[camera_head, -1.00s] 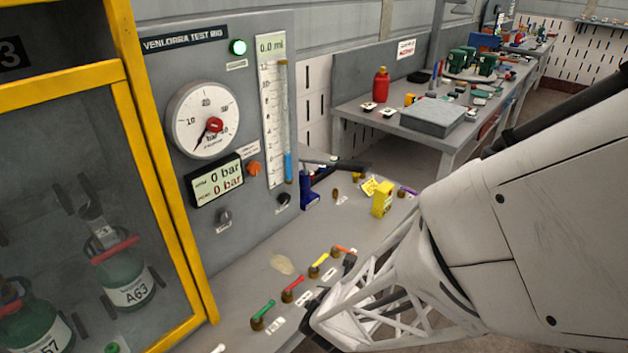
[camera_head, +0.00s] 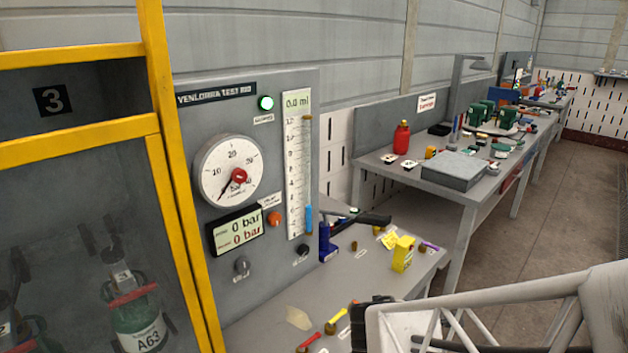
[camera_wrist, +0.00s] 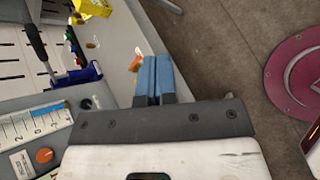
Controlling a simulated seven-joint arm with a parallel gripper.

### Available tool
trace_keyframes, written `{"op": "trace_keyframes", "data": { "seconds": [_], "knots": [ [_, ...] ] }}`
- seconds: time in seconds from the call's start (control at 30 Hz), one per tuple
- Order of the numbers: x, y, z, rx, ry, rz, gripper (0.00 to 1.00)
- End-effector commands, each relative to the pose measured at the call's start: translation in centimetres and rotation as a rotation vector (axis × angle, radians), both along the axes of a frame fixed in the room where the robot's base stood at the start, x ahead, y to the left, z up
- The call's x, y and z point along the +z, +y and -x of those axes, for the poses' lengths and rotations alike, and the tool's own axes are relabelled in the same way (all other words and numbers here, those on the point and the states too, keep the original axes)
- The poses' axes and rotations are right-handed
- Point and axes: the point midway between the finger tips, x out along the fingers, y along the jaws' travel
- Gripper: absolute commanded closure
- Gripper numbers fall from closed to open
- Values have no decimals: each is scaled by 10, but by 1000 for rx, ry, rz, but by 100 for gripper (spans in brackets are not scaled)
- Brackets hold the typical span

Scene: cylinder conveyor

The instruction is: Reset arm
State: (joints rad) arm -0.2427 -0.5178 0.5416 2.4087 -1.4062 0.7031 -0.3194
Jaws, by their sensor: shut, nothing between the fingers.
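My gripper (camera_wrist: 156,78) shows in the wrist view with its two blue fingers side by side, shut and empty. It hangs over the edge of the grey bench (camera_head: 300,285), with the floor to its right. In the head view only part of my white arm and a dark part of its end show at the lower right; the fingertips cannot be made out there.
The test rig panel (camera_head: 255,90) with gauge and displays stands behind the bench. Valves with red and yellow handles (camera_head: 310,341), a yellow box (camera_head: 403,253) and a blue tool (camera_head: 326,243) are on the bench. A yellow-framed cabinet (camera_head: 180,200) stands left. Floor (camera_head: 520,230) is free at right.

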Motion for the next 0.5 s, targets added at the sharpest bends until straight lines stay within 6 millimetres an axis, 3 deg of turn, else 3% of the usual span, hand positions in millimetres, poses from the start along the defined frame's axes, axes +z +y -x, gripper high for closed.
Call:
{"op": "trace_keyframes", "data": {
  "seconds": [0.23,0.5],
  "knots": [
    [36,-25,29,-371,-91,-232,100],
    [68,-33,65,-755,-169,-500,100]
  ]
}}
